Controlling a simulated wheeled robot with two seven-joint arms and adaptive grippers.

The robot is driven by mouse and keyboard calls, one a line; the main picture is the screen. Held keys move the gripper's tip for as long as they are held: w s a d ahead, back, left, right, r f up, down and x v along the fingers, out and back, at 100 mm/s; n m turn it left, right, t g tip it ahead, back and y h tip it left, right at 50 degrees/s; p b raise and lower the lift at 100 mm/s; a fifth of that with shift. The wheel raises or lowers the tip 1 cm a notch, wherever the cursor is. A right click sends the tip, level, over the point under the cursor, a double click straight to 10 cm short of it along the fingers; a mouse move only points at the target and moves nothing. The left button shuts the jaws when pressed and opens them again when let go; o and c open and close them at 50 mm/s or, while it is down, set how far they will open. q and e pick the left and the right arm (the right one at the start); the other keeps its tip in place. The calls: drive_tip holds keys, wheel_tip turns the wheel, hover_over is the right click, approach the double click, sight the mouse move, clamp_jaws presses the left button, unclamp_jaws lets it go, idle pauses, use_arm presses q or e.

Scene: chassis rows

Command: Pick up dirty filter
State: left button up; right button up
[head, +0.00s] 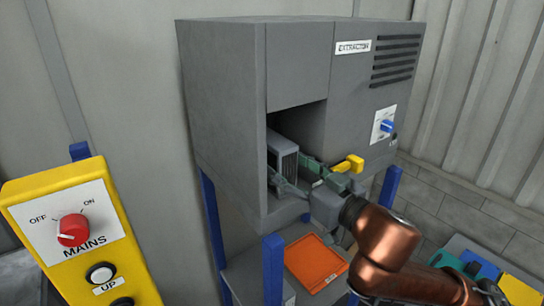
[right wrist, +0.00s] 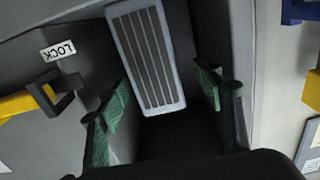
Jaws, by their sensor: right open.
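The filter (head: 284,158) is a grey block with a ribbed face inside the open bay of the grey extraction unit (head: 228,120). In the right wrist view the filter (right wrist: 146,58) shows its pale frame and dark slats. I cannot tell from its colour how dirty it is. My right gripper (head: 297,176) is at the bay's mouth, in front of the filter. In the right wrist view its green-padded fingers (right wrist: 160,98) are apart, with the near end of the filter between or just beyond them. No grip on it shows. My left gripper is not in view.
A yellow lever (head: 348,164) sits right of the bay, close to my right gripper; a LOCK label (right wrist: 60,50) is near it. An orange tray (head: 315,262) lies below. A yellow control box (head: 75,240) with a red MAINS knob (head: 73,230) stands left.

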drive_tip(key=p+x, duration=0.2)
drive_tip(key=x, duration=0.4)
drive_tip(key=shift+w+f+p, duration=0.1)
drive_tip(key=shift+w+p, duration=0.2)
drive_tip(key=shift+p, duration=0.05)
drive_tip(key=shift+w+a, duration=0.25)
drive_tip(key=shift+w, duration=0.05)
drive_tip(key=shift+d, duration=0.1)
drive_tip(key=shift+c, duration=0.9)
drive_tip(key=c, duration=1.1)
drive_tip(key=shift+c, duration=0.8)
drive_tip(key=shift+s, duration=0.1)
